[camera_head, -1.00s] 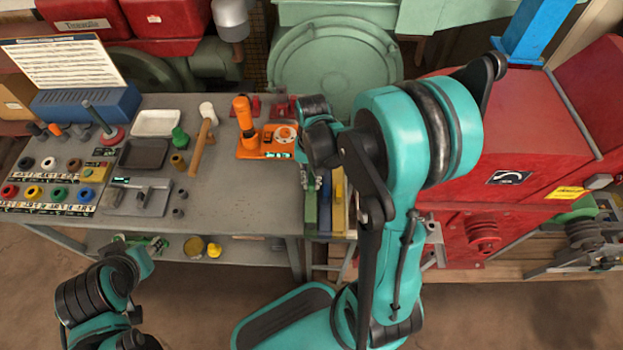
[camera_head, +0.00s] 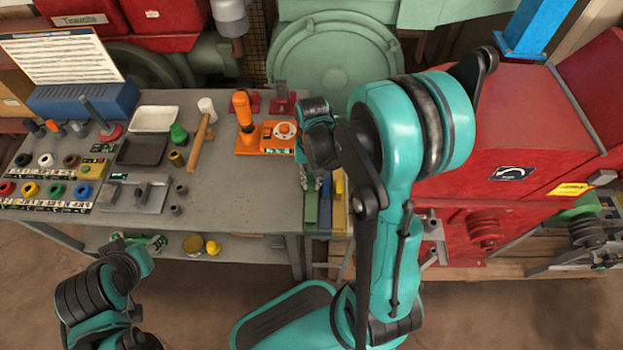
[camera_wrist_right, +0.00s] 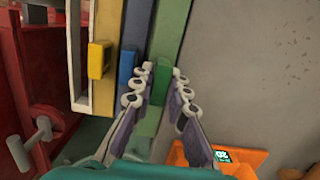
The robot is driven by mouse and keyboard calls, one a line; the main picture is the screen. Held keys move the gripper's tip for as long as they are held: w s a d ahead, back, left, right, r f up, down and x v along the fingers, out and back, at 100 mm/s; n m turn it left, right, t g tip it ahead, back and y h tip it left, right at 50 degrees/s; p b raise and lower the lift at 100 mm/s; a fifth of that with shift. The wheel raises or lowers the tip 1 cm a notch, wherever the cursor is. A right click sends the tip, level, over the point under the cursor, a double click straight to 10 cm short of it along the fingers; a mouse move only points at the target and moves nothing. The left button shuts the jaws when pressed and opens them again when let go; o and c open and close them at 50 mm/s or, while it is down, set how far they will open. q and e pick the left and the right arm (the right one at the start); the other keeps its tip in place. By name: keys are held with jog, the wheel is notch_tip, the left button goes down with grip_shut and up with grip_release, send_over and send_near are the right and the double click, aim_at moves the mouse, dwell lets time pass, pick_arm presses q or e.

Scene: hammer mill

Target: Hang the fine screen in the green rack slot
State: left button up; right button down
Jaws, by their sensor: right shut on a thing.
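The rack stands at the right end of the grey workbench, with side-by-side green (camera_head: 311,212), blue (camera_head: 325,214) and yellow (camera_head: 339,212) strips. My right gripper (camera_head: 311,182) is over its green strip, mostly hidden by my arm in the head view. In the right wrist view, the fingers of my right gripper (camera_wrist_right: 159,94) straddle a green tab (camera_wrist_right: 162,78) in line with the green strip (camera_wrist_right: 172,30) and are shut on it. A screen mesh cannot be made out. A blue tab (camera_wrist_right: 127,66) and a yellow tab (camera_wrist_right: 98,60) stand beside it.
An orange device (camera_head: 262,138) stands on the workbench (camera_head: 240,185) just left of the rack. A hammer (camera_head: 200,140), trays and coloured rings lie further left. The large red machine (camera_head: 490,180) is close on the right.

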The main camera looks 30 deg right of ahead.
jog(key=shift+f, duration=0.6)
jog(key=c, duration=1.4)
grip_release()
jog(key=r, duration=0.8)
jog(key=w+r, duration=0.1)
jog(key=r, duration=0.3)
jog(key=shift+w+d, duration=0.1)
jog(key=shift+d, duration=0.25)
jog(key=shift+s+a+r+n+t+h, duration=0.15)
jog(key=shift+s+a+r+n+t, duration=0.5)
jog(key=shift+s+a+n+t, duration=0.55)
jog(key=shift+s+a+r+n+t+h, duration=0.1)
jog(key=shift+s+a+r+n+t, duration=0.7)
jog(key=shift+a+t, duration=0.7)
jog(key=shift+s+a+r+n+t+h, duration=0.15)
jog(key=shift+s+a+r+n+t, duration=0.35)
jog(key=shift+s+a+n+t, duration=0.85)
